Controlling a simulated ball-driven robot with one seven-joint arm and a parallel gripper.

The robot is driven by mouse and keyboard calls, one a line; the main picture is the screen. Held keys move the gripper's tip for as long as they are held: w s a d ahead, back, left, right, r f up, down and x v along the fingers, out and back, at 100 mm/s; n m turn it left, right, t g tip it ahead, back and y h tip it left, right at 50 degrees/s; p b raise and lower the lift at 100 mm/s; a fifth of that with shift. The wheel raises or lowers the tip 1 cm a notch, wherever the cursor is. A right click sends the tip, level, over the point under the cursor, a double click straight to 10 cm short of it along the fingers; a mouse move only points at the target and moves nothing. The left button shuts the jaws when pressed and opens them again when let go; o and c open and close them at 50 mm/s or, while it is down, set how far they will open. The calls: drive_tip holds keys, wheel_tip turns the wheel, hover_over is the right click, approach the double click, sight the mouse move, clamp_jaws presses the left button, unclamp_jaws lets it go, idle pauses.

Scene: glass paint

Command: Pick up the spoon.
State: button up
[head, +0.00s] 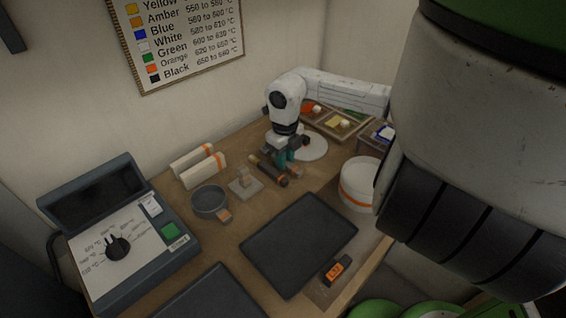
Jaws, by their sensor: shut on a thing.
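My gripper (284,161) points down over the far part of the wooden table, with its teal fingers low over the tabletop. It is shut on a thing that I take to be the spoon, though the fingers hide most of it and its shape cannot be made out. A dark brown bar (264,168) lies right beside the fingertips at the left. A round white disc (314,148) lies just right of the gripper.
Divided trays (330,124) of coloured material stand behind the gripper. A white tub (357,184) is at the right. A grey pan (209,201), a small block on a plate (244,186) and white bars lie left. A dark tray (299,245) fills the front; a kiln box (120,240) stands left.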

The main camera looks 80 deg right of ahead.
clamp_jaws()
drive_tip(key=shift+r, duration=0.15)
drive_tip(key=shift+r, duration=0.55)
drive_tip(key=s+a+r, duration=0.1)
drive_tip(key=r, duration=0.1)
drive_tip(key=s+a+r+b, duration=0.1)
drive_tip(key=r, duration=0.1)
drive_tip(key=s+a+r+b, duration=0.1)
drive_tip(key=r, duration=0.2)
drive_tip(key=shift+s+a, duration=0.1)
drive_tip(key=shift+a, duration=0.1)
drive_tip(key=s+a+r+b, duration=0.2)
drive_tip(key=s+a+r, duration=0.2)
drive_tip(key=s+a, duration=0.2)
drive_tip(key=shift+a+r, duration=0.3)
drive_tip(key=shift+a, duration=0.25)
drive_tip(key=shift+r, duration=0.1)
